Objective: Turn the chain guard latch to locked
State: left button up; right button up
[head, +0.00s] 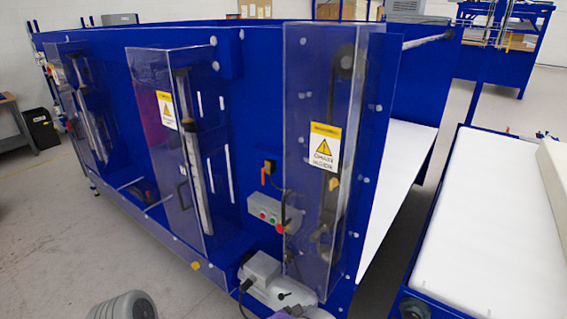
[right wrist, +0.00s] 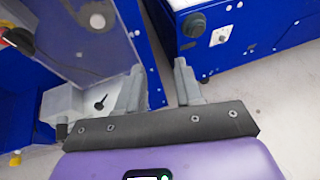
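A tall clear chain guard (head: 312,150) with a yellow-topped warning label (head: 325,147) stands on the near corner of the blue machine, with a chain and sprockets behind it. Its lower part also shows in the right wrist view (right wrist: 85,45). A small black lever-like part (head: 284,295) is by the pale housing at its foot and shows in the right wrist view (right wrist: 101,103); I cannot tell whether it is the latch. My right gripper (right wrist: 158,82) is open, its fingers apart with nothing between them, just right of that part.
A grey button box (head: 274,212) is mounted left of the guard. A grey motor (head: 262,268) with a cable sits below it. Another clear guard (head: 165,150) stands further left. A blue-framed white conveyor (head: 480,230) is at right, with a floor gap between.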

pick_arm(q)
jog(key=shift+s+f+b, duration=0.15)
jog(key=shift+f+b, duration=0.95)
jog(key=shift+f, duration=0.05)
jog(key=shift+s+f+b, duration=0.1)
jog(key=shift+f+b, duration=1)
pick_arm(e)
jog(key=s+d+f+m+g+y, duration=0.1)
jog(key=s+f+m+g+y, duration=0.3)
jog(key=s+f+m+y, duration=0.3)
jog(key=s+d+f+m+g+y, duration=0.1)
jog(key=s+f+m+g+y, duration=0.3)
jog(key=s+f+m, duration=1)
jog(key=shift+d+f+m+y, duration=0.15)
jog(key=shift+f+m+y, duration=1.45)
jog(key=shift+f+m, duration=2)
jog(key=shift+r+m, duration=0.4)
jog(key=shift+r, duration=0.1)
